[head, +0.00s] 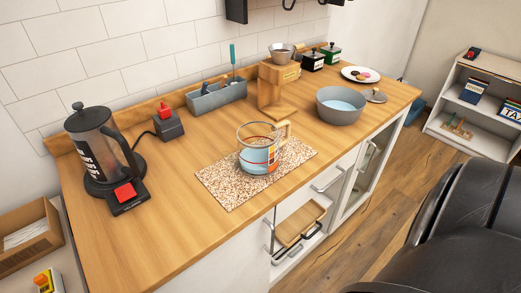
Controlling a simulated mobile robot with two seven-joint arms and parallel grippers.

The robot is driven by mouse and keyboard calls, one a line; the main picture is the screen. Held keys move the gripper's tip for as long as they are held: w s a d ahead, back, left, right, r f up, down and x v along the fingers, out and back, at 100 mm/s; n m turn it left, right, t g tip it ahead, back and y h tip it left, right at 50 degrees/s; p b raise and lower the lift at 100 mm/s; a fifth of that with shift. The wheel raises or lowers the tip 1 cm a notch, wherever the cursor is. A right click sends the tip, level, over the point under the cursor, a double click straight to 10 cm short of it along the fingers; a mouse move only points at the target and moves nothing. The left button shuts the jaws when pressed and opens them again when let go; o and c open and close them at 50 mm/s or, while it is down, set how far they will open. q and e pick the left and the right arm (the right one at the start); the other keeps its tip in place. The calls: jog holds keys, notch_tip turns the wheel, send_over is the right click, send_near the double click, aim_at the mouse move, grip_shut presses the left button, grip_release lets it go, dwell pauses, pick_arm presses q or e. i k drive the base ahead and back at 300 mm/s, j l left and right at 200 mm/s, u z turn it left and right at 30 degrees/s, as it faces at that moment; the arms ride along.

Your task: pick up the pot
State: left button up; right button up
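A clear glass pot (259,152) with a wooden-coloured handle at its right stands upright on a speckled mat (222,188) near the middle of the counter. Bluish contents or print and red-orange marks show on its side. A round grey bowl-like vessel (341,115) stands further back to the right, and a small grey lid (376,96) with a knob lies beside it. Neither of my grippers is in view, and nothing touches the glass pot except the mat.
A black kettle-like jug (95,140) stands at the left of the wooden counter (160,235). A grey caddy (217,97), a wooden dripper stand (272,98) and a plate (360,74) line the back. A black leather seat (470,225) fills the lower right.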

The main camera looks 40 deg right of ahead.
aim_at(258, 144)
jog(key=z, duration=1.3)
